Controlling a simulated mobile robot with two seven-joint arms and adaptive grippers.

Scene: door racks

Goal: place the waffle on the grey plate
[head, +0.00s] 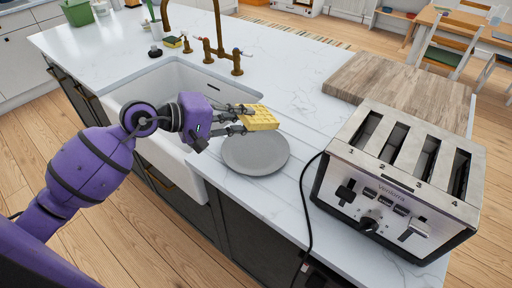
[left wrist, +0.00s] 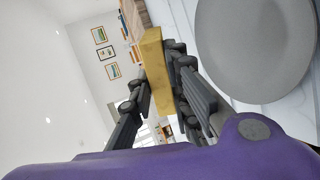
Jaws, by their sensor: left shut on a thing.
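The yellow waffle (head: 260,117) is held in my left gripper (head: 240,119), which is shut on it. In the head view the waffle is above the far edge of the grey plate (head: 256,154). In the left wrist view the waffle (left wrist: 156,70) sits edge-on between the two fingers (left wrist: 158,85), and the grey plate (left wrist: 258,45) lies to the right of it. The plate is on the white counter and its bare top shows. My right gripper is not in view.
A four-slot toaster (head: 398,180) stands right of the plate, its black cord (head: 306,205) running over the counter edge. A wooden board (head: 400,86) lies behind it. The white sink (head: 165,95) and brass faucet (head: 222,55) are to the left.

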